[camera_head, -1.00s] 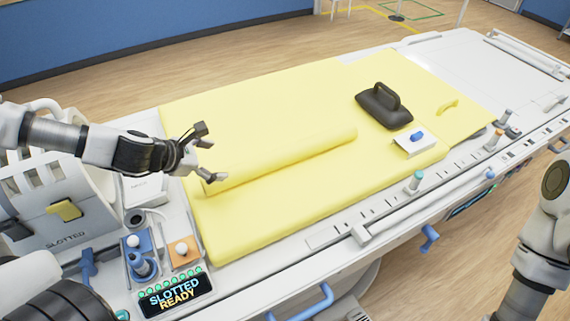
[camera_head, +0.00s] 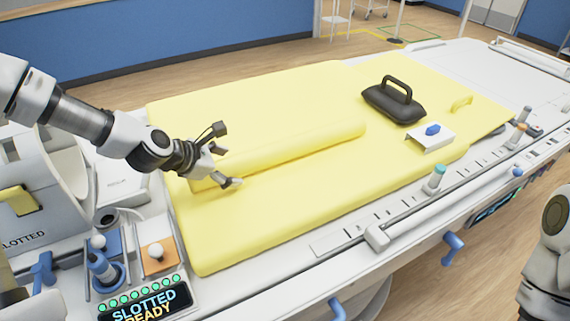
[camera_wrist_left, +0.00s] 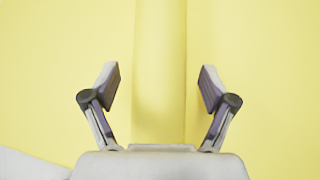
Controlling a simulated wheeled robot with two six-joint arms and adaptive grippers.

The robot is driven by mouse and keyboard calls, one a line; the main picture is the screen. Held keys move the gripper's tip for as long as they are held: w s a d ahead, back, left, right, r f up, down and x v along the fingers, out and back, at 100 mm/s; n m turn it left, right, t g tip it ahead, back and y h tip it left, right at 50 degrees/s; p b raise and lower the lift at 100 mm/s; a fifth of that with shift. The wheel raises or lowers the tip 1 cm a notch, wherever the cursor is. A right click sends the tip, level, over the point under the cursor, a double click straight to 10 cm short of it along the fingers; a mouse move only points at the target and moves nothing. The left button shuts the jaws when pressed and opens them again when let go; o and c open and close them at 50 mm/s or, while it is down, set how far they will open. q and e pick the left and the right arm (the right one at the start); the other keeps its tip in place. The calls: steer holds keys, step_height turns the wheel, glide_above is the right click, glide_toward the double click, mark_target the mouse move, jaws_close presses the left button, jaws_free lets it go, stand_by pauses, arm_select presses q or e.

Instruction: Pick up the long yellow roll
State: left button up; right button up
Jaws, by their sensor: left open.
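The long yellow roll (camera_head: 290,147) lies on the yellow mat (camera_head: 240,230) in the head view. It runs from my left gripper toward the right and slightly away. My left gripper (camera_head: 224,158) is open at the roll's left end, with one finger on the far side and one on the near side. In the left wrist view the roll (camera_wrist_left: 160,70) runs straight up between the two open fingers of the left gripper (camera_wrist_left: 160,88). A gap shows on both sides, and no contact is visible. The roll's left end is partly hidden by the gripper. My right gripper is not in view.
A black handled block (camera_head: 394,103) and a white block with a blue knob (camera_head: 430,137) sit on the mat to the right. A rail (camera_head: 400,220) runs along the near edge.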

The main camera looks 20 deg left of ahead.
arm_select(q)
steer(key=shift+w+d+f, duration=0.1)
steer(key=shift+w+f, duration=0.1)
steer(key=shift+s+r, duration=0.1)
steer(key=shift+r, duration=0.05)
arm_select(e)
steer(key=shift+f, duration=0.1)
arm_select(q)
steer(key=c, duration=1.3)
steer(key=shift+r, duration=0.1)
